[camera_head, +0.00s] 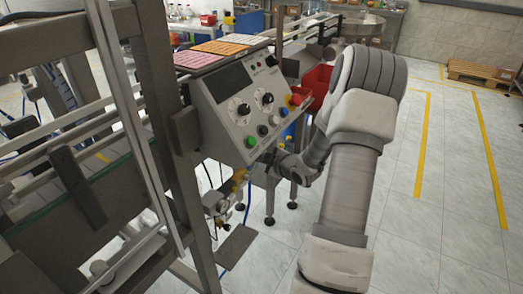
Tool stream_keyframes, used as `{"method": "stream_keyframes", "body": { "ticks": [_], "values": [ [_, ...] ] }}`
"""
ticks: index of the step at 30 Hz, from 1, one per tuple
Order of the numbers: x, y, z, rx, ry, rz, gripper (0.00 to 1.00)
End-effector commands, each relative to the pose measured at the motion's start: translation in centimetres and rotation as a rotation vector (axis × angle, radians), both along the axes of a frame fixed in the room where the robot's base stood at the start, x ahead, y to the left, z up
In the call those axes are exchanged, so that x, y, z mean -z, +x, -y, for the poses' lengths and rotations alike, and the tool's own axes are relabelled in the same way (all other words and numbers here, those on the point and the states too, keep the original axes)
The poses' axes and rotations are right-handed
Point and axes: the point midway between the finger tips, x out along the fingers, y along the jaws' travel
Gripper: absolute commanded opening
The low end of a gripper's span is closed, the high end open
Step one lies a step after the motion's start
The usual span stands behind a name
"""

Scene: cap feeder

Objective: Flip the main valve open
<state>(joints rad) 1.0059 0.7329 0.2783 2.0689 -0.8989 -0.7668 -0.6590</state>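A small brass-yellow fitting (239,179) sits below the grey control panel, with a blue hose beside it; it looks like the main valve, but its handle and position are too small to make out. My gripper (268,164) is under the panel's lower right edge, just right of the fitting and pointing left toward it. Its fingertips are dark and partly lost against the machine parts. I cannot tell whether they are open or touch the fitting.
The control panel (243,105) with knobs, coloured buttons and a red switch (299,96) overhangs my gripper. A dark metal frame (160,80) stands left. A red bin (318,78) is behind my arm. The tiled floor at right is clear, with a pallet (478,72) far back.

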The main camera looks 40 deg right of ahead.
Motion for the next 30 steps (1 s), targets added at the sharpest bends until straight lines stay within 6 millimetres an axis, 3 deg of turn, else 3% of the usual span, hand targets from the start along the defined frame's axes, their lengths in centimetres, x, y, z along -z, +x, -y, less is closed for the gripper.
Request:
{"method": "stream_keyframes", "body": {
  "ticks": [2, 12, 30],
  "values": [
    [-0.6, 0.2, -0.1, 0.0, 0.061, -0.027, 0.0],
    [1.3, 0.8, 1.1, -0.001, 0.301, -0.127, 0.0],
    [3.2, 1.2, 2.1, -0.001, 0.294, -0.121, 0.0]
  ]
}}
